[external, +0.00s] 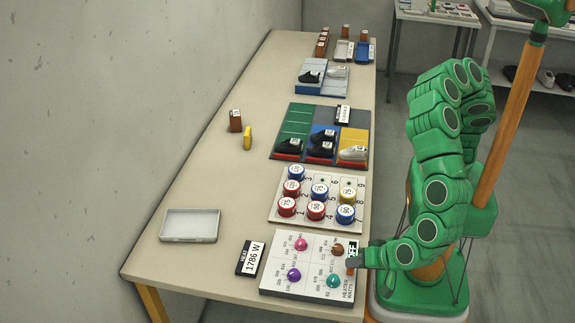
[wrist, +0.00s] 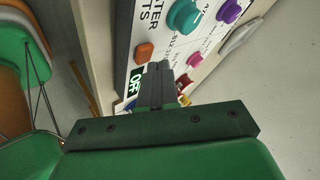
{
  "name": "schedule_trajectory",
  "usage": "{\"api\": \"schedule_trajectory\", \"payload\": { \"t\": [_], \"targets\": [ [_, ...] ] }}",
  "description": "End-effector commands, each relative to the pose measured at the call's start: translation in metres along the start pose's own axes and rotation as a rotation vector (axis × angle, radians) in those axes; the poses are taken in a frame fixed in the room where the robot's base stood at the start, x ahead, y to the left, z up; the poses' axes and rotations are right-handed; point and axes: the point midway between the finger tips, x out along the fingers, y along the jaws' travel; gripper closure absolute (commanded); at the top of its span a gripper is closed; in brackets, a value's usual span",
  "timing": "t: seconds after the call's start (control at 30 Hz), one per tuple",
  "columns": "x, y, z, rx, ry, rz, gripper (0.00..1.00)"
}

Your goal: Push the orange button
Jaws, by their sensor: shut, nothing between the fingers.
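The orange button (wrist: 144,52) is a small rounded square on the white heater panel (wrist: 122,50), between the heater lettering and the OFF display (wrist: 135,84). In the external view it shows as a small orange patch (external: 350,271) at the right edge of the panel (external: 278,287), just below my gripper (external: 352,262). In the wrist view my gripper (wrist: 160,66) is shut and empty, its tips close to the button's right side. I cannot tell whether they touch the panel. The display (external: 352,248) also shows in the external view.
The panel has pink (external: 301,244), purple (external: 294,275), teal (external: 333,281) and brown (external: 337,249) knobs. A 1786 W sign (external: 250,259) and a grey tray (external: 189,225) lie to the left. A board with colored discs (external: 275,212) lies behind. The table's (external: 220,190) left side is mostly free.

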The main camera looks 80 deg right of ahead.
Motion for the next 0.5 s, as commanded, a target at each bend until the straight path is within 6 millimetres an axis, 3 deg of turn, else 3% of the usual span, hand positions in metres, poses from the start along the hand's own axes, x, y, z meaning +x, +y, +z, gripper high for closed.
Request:
{"api": "schedule_trajectory", "payload": {
  "t": [0.5],
  "targets": [
    [-0.021, -0.015, -0.015, 0.000, 0.001, 0.000, 1.00]
  ]
}}
